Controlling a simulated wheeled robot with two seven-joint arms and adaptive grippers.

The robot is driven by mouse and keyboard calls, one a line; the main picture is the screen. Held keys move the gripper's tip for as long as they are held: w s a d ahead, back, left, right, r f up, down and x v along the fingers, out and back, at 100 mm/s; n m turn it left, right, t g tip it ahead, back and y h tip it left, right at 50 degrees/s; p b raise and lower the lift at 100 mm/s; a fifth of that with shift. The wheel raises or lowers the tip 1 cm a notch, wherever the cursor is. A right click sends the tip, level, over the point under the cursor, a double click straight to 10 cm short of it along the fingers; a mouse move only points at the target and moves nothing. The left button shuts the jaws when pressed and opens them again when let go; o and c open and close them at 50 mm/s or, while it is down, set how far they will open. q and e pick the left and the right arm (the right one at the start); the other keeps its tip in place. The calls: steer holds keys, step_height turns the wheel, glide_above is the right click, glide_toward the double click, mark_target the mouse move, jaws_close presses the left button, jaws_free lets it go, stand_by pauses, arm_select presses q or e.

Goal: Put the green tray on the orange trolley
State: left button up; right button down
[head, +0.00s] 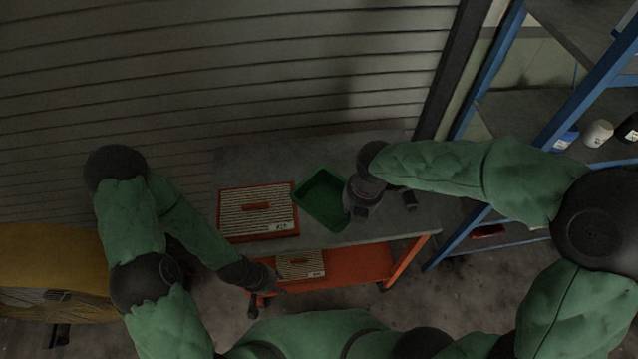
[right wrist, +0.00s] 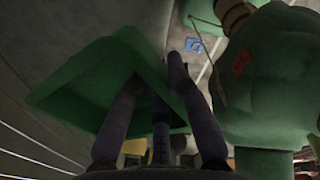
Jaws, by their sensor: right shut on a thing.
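The green tray (head: 322,196) shows in the head view over the grey top of the orange trolley (head: 375,262), right of a striped orange case. It looks slightly turned; I cannot tell whether it touches the top. My right gripper (head: 358,212) is at the tray's right side. In the right wrist view the fingers are shut on the wall of the tray (right wrist: 75,88), which looks tilted there. My left gripper (head: 264,299) is open and empty at the trolley's front left, near the lower shelf. The tray's right edge is partly hidden by my right gripper.
A large striped orange case (head: 258,212) takes the top's left part; a smaller one (head: 301,265) is on the lower shelf. Blue shelving (head: 500,62) stands right, a yellow machine (head: 48,265) left, a shutter (head: 200,70) behind. The top's right end is clear.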

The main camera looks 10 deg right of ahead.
steer(key=shift+s+n, duration=0.1)
steer(key=shift+n, duration=0.3)
steer(key=w+d+f+b, duration=0.1)
steer(key=w+d+f, duration=0.1)
steer(key=w, duration=0.1)
steer(key=w+d+f, duration=0.3)
steer(key=w+d+f+b, duration=0.1)
steer(key=w+d+f, duration=0.1)
steer(key=w+f, duration=0.1)
steer(key=shift+w+d+b, duration=0.25)
steer(key=shift+w+b, duration=0.1)
steer(key=shift+w, duration=0.05)
steer(key=shift+w+d+f, duration=0.3)
steer(key=shift+w+f, duration=0.1)
steer(key=shift+f, duration=0.2)
steer(key=shift+w+d+f+b, duration=0.1)
steer(key=shift+f+b, duration=0.2)
steer(key=shift+f, duration=0.6)
steer(key=shift+w+d+f+b, duration=0.1)
steer(key=shift+f+b, duration=0.15)
steer(key=shift+f, duration=0.65)
steer(key=shift+f, duration=0.15)
steer(key=c, duration=1.2)
jaws_free()
